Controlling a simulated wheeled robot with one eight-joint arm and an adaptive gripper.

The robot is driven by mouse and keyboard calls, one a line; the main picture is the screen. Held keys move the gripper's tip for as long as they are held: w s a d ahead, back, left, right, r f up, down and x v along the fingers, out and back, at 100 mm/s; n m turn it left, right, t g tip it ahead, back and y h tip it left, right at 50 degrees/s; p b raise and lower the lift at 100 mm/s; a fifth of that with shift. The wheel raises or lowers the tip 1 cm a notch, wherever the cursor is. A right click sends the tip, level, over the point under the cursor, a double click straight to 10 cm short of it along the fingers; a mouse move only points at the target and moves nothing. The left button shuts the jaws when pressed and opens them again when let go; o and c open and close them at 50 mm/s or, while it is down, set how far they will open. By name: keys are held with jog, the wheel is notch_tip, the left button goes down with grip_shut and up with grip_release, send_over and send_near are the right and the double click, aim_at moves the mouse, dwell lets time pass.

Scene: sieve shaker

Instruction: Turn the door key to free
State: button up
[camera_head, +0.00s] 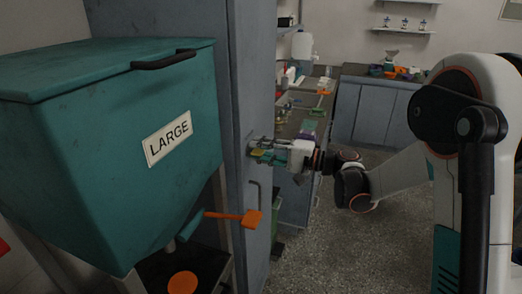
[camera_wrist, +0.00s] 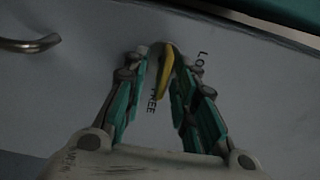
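The yellow door key (camera_wrist: 165,76) stands out from a grey panel in the wrist view, between my two fingers. Beside it the panel carries the word "FREE" and a partly hidden word starting "LO". My gripper (camera_wrist: 168,62) has a finger on each side of the key. Bare panel shows between the left finger and the key, so the fingers look partly open around it. Contact at the tips is hard to tell. In the head view my gripper (camera_head: 264,157) reaches the grey cabinet door (camera_head: 254,100), with a little yellow visible at its tips.
A bent metal door handle (camera_wrist: 30,44) is at the left in the wrist view. A teal hopper (camera_head: 110,140) labelled "LARGE", with an orange lever (camera_head: 236,217), stands left in the head view. A cluttered bench (camera_head: 307,112) lies behind my gripper. The floor (camera_head: 345,245) at centre right is clear.

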jog(key=v, duration=1.2)
jog(key=shift+r, duration=0.1)
jog(key=s+a+h, duration=0.3)
jog(key=s+h, duration=0.5)
jog(key=s, duration=0.4)
jog(key=s+d+f+n+h, duration=0.2)
jog(key=s+d+h, duration=0.2)
jog(key=s, duration=0.4)
jog(key=s+d+f+n+t+h, duration=0.1)
jog(key=s+d+f+n+h, duration=0.1)
jog(key=s+d+h, duration=0.3)
jog(key=s+d, duration=0.2)
jog(key=s, duration=0.1)
jog(key=shift+d, duration=0.15)
